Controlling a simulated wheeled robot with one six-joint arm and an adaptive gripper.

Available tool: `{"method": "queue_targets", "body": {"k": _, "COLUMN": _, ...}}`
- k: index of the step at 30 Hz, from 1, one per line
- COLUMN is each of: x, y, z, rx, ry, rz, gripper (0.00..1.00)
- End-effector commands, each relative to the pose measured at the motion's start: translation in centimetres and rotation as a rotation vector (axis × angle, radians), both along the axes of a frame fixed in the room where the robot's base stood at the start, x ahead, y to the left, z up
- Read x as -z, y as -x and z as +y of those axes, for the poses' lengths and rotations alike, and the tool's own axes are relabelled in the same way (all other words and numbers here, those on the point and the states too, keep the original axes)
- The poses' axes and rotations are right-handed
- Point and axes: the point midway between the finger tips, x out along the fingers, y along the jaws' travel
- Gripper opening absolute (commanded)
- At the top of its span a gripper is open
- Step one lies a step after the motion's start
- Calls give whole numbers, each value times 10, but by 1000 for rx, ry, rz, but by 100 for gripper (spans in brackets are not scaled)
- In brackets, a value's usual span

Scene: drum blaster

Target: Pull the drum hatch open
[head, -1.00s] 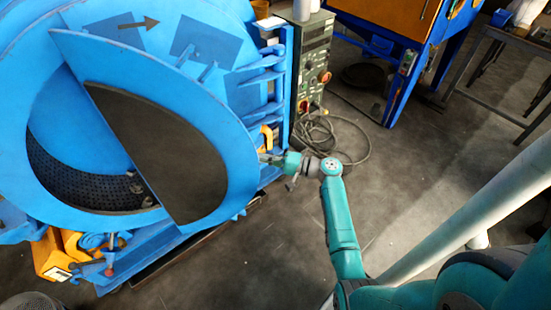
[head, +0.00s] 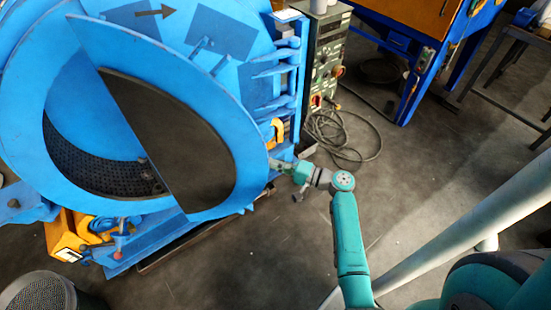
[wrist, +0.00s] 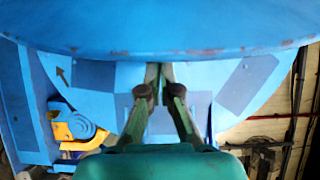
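The drum hatch (head: 238,130) is a large blue ring-shaped panel with a dark half-disc (head: 175,140) in its middle. It stands ajar in front of the blue drum (head: 195,40), with a gap behind its right side. My gripper (head: 276,164) is at the hatch's right edge. In the wrist view the hatch's worn rim (wrist: 160,45) crosses the top. My gripper's fingers (wrist: 159,72) converge there, nearly together, and run up to or behind the rim. The fingertips are hidden by the rim, and I see nothing clearly held between them.
A grey control cabinet (head: 325,60) stands right of the drum, with loose cables (head: 345,135) on the floor. A yellow part (head: 65,237) sits at lower left, near a mesh-topped bin (head: 40,290). A blue and orange machine (head: 415,80) is behind. Floor at right is mostly clear.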

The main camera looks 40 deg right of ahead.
Motion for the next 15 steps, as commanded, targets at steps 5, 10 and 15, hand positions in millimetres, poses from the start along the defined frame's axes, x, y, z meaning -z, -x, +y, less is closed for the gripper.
{"method": "queue_targets", "body": {"k": 5, "x": 2, "y": 16, "z": 23, "rx": 53, "ry": -2, "rz": 3, "gripper": 0}}
{"method": "queue_targets", "body": {"k": 10, "x": 1, "y": 28, "z": 43, "rx": 109, "ry": -2, "rz": 2, "gripper": 0}}
{"method": "queue_targets", "body": {"k": 15, "x": 1, "y": 42, "z": 65, "rx": 155, "ry": -3, "rz": 2, "gripper": 0}}
